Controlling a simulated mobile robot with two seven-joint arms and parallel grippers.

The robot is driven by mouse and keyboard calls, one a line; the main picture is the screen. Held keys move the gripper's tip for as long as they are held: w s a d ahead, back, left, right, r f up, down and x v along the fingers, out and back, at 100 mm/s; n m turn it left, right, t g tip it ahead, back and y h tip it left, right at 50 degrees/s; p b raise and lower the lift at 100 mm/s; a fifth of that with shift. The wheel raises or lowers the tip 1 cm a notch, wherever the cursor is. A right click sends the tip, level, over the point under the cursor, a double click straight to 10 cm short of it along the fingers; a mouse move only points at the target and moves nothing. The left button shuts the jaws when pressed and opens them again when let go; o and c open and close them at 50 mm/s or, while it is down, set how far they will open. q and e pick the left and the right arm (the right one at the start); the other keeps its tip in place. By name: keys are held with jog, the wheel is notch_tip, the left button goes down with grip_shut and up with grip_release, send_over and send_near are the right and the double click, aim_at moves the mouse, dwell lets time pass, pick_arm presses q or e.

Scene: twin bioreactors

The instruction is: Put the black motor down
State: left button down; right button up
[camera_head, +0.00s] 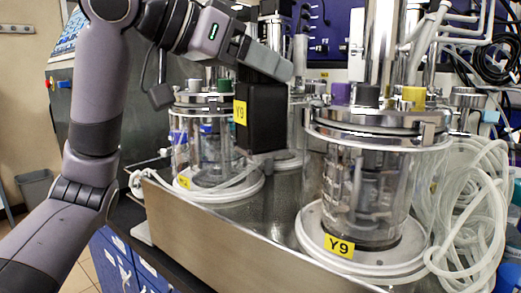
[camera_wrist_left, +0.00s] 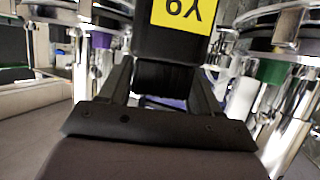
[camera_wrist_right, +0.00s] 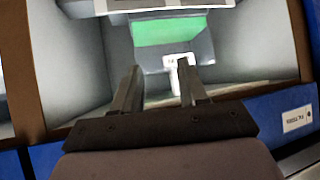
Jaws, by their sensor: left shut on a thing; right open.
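The black motor (camera_head: 262,118) is a dark box with a yellow Y9 label. My left gripper (camera_head: 266,66) is shut on its upper part and holds it in the air between the two glass vessels. In the left wrist view the motor (camera_wrist_left: 172,45) sits between the fingers of the left gripper (camera_wrist_left: 165,80), its label upside down. The right vessel (camera_head: 372,180) has a metal lid and a Y9 label on its base; the left vessel (camera_head: 205,140) stands farther back. My right gripper (camera_wrist_right: 158,85) is open and empty; it shows only in the right wrist view.
Both vessels stand on a steel-sided tray (camera_head: 250,245) on a dark bench. Coiled clear tubing (camera_head: 478,205) crowds the right side. Blue drawers (camera_head: 115,262) are under the bench. The right gripper faces a grey recess with a green panel (camera_wrist_right: 165,32).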

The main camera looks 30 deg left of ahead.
aim_at(260, 140)
pick_arm(q)
notch_tip(260, 140, down, 6)
jog(key=shift+r+b, duration=0.1)
jog(key=shift+b, duration=0.75)
jog(key=shift+f, duration=0.45)
notch_tip(260, 140, down, 4)
jog(key=shift+r+b, duration=0.25)
jog(key=shift+b, duration=0.5)
pick_arm(e)
jog(key=shift+w+a+f, duration=0.1)
jog(key=shift+w+f, duration=0.1)
jog(key=shift+f, duration=0.35)
jog(key=shift+w+a+f, duration=0.1)
jog(key=shift+w+f, duration=0.05)
jog(key=shift+f, duration=0.35)
pick_arm(q)
jog(key=shift+f, duration=0.15)
jog(key=shift+c, duration=1)
grip_release()
jog(key=shift+f, duration=0.1)
